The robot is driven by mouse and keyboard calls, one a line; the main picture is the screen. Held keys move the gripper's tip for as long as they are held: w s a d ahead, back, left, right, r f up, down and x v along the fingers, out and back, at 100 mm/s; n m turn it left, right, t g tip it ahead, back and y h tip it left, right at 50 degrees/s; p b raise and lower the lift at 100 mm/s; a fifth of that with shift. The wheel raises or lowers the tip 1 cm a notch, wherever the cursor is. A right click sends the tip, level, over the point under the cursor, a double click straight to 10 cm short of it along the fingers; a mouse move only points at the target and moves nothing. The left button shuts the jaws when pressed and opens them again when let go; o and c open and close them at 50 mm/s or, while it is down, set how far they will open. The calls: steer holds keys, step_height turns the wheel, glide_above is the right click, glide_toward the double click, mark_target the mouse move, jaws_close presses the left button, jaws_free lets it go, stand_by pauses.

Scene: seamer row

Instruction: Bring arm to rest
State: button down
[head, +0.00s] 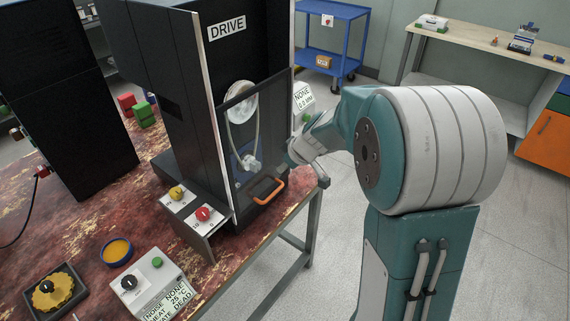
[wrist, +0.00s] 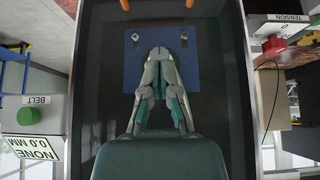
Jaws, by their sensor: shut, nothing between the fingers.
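My arm reaches from the right toward the black DRIVE cabinet (head: 165,60) in the head view. My gripper (head: 291,154) is beside the right edge of the cabinet's see-through guard panel (head: 227,125), above an orange handle (head: 268,190). In the wrist view my gripper (wrist: 160,52) has its fingers together with nothing between them, in front of a dark recess with a blue plate (wrist: 190,75). I cannot tell whether the fingertips touch anything. A white pulley (head: 241,93) with a pale belt shows behind the guard.
A red knob (head: 204,214) and yellow knob (head: 177,192) sit on a ledge before the cabinet. A green BELT button (wrist: 27,115) and red TENSION knob (wrist: 274,44) flank the recess.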

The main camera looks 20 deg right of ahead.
steer(key=s+a+r+m+h, duration=0.1)
steer(key=s+a+r+m, duration=0.2)
steer(key=s+r, duration=0.9)
steer(key=s+d+m+h, duration=0.1)
steer(key=s+m, duration=0.3)
steer(key=s, duration=1.2)
steer(key=shift+s+d+h, duration=0.15)
steer(key=shift+d+h, duration=0.05)
steer(key=shift+h, duration=0.7)
